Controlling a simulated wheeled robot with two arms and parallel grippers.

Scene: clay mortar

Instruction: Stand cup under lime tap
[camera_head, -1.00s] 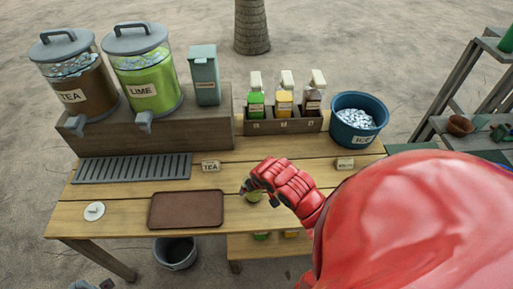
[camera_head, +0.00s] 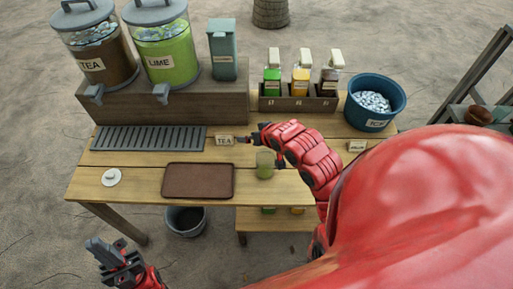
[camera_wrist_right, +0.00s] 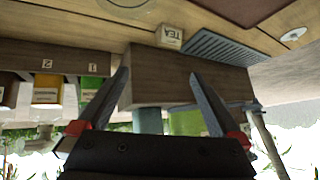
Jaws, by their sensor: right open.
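The clear, greenish cup (camera_head: 264,165) stands upright on the table, right of the brown tray. The lime dispenser (camera_head: 165,52) stands on the wooden riser; its grey tap (camera_head: 162,93) points down over the back of the slatted drip grate (camera_head: 150,138). My right gripper (camera_head: 246,139) is beside the TEA sign, behind the cup and apart from it. In the right wrist view its two fingers (camera_wrist_right: 158,98) are spread with nothing between them. A round edge, perhaps the cup (camera_wrist_right: 127,3), is cut off at the top there. My left gripper (camera_head: 103,252) is in front of the table; its jaw gap is unclear.
A TEA sign (camera_head: 224,140) stands close to my right gripper. The brown tray (camera_head: 198,181), a white lid-like disc (camera_head: 111,177), the tea dispenser (camera_head: 95,50), a bottle rack (camera_head: 298,103) and an ice bucket (camera_head: 373,103) surround the work area. The grate is bare.

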